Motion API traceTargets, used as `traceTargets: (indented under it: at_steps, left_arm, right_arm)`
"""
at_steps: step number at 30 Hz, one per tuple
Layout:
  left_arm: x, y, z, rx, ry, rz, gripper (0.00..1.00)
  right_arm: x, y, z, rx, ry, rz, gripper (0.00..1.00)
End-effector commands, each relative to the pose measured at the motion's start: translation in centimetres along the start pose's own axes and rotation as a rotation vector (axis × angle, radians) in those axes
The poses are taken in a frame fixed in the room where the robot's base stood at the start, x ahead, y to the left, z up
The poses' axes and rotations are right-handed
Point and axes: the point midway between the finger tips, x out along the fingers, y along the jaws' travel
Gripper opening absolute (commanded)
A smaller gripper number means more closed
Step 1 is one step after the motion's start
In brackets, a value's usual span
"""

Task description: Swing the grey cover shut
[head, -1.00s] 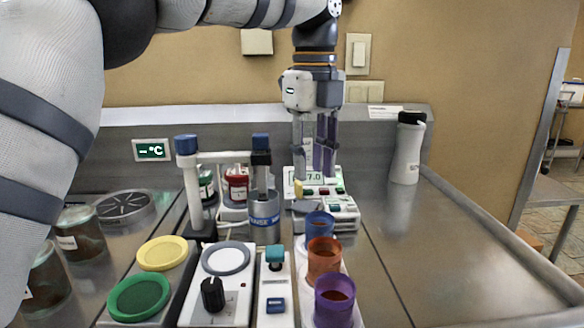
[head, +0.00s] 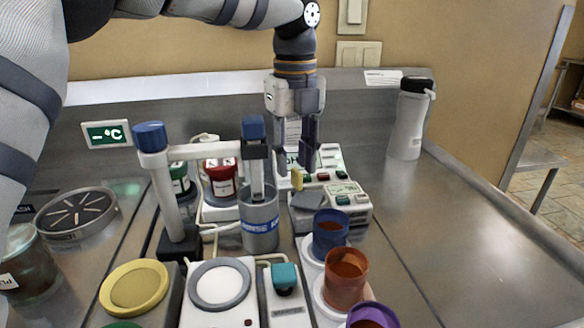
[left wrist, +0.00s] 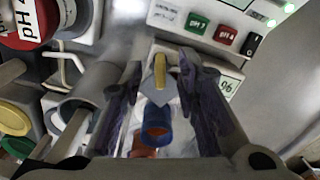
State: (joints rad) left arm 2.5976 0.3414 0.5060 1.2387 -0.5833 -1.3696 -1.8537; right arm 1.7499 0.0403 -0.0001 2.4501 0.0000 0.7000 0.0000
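The small white meter (head: 345,207) stands on the bench in front of the pH unit. A grey cover (head: 308,200) with a yellow tab (head: 297,180) is at its left end. The cover's exact angle is hard to tell. My left gripper (head: 295,168) points down just above and behind the tab, its two fingers apart. In the left wrist view, the yellow tab (left wrist: 160,70) and a pale grey piece below it (left wrist: 160,95) show between the open fingers (left wrist: 165,85). Contact cannot be made out. My right gripper is not in view.
A grey beaker (head: 260,222) and a post with a white arm (head: 205,152) stand close left of the meter. Blue (head: 330,235), orange (head: 346,280) and purple (head: 372,316) cups stand in front. A white bottle (head: 409,125) is at the back right; the right bench is clear.

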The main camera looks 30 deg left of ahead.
Motion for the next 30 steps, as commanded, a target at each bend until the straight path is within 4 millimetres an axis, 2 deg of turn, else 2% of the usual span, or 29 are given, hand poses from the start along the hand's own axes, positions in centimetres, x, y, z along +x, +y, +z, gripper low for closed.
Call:
traceTargets:
  at_steps: [3,6,13,14,17,18,26,30]
  left_arm:
    - [1.6,0.1,0.0,-0.001,-0.001,-0.001,0.29]
    - [2.4,0.0,0.0,0.000,-0.001,-0.002,0.29]
    - [2.6,0.0,0.0,-0.001,-0.001,0.000,0.29]
    - [2.6,0.0,0.0,-0.001,-0.001,0.000,0.27]
    - [2.6,0.0,0.0,-0.001,-0.001,0.000,0.04]
    - [2.6,0.0,0.0,-0.001,-0.001,0.000,0.00]
    - [2.7,-0.2,0.1,-0.003,0.000,0.002,0.00]
    - [3.7,-2.4,0.9,-0.026,0.000,0.016,0.00]
  right_arm:
    - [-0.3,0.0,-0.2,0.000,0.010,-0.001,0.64]
    - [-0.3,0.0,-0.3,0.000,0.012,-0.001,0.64]
    - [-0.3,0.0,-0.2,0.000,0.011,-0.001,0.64]
    - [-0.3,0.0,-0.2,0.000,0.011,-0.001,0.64]
    - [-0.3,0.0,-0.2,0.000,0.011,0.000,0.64]
    - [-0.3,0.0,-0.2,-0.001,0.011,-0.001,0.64]
    - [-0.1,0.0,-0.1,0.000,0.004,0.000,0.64]
    - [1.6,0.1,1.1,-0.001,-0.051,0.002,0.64]
